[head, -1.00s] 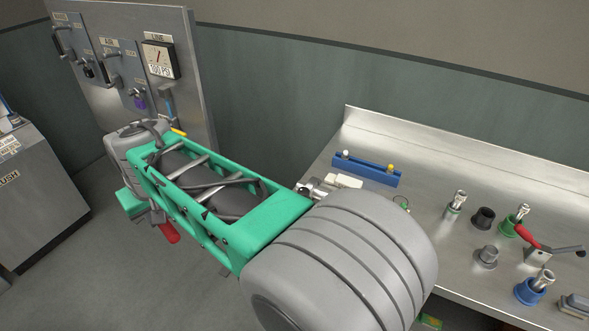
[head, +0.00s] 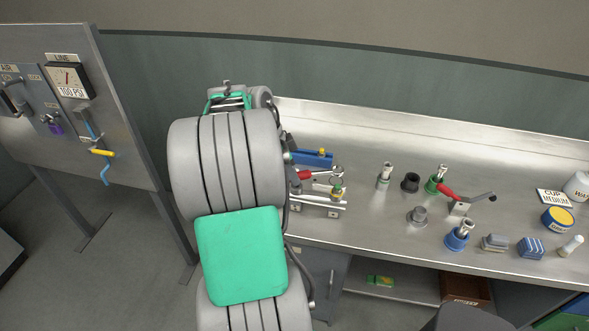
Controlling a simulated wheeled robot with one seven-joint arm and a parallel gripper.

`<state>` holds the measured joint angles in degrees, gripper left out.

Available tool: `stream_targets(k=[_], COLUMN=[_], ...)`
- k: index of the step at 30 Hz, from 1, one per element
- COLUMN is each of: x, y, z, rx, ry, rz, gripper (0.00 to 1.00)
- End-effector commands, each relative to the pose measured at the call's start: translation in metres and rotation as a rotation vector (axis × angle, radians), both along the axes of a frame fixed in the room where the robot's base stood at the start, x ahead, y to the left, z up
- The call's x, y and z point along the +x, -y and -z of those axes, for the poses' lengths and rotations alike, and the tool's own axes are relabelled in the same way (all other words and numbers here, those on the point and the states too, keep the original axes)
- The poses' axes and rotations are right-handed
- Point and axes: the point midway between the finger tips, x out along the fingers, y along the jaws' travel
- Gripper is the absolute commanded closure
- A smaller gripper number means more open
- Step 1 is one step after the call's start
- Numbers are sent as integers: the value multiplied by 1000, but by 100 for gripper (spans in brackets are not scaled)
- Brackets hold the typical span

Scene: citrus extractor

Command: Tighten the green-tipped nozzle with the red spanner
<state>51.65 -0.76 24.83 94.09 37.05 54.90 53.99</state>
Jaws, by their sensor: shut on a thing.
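My gripper (head: 291,172) is at the right edge of my arm, mostly hidden behind its grey and green links. It is shut on the red spanner (head: 304,174), whose red handle shows beside the arm; a pale metal part (head: 328,173) just right of it looks like its head. A small upright piece with green and yellow on it (head: 338,190), likely the green-tipped nozzle, stands at a metal fixture (head: 318,206) near the bench's front left edge. The spanner appears close to this piece; I cannot tell whether they touch.
A blue rack (head: 313,158) lies behind the fixture. A gauge panel (head: 75,105) stands left. The bench's back strip is clear.

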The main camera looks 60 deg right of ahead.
Motion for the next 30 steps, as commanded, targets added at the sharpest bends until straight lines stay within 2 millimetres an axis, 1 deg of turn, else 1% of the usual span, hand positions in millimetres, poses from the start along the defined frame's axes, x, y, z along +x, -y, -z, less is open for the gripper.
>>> stream_targets(k=[1,3,15,27,30], x=[-6,-9,-5,-5,-5], y=[3,4,1,1,1], z=[-1,0,2,46,52], rx=[-1,-1,-6,-4,-5], ry=[1,2,2,1,2], rz=[29,45,38,38,39], gripper=[100,100,100,100,100])
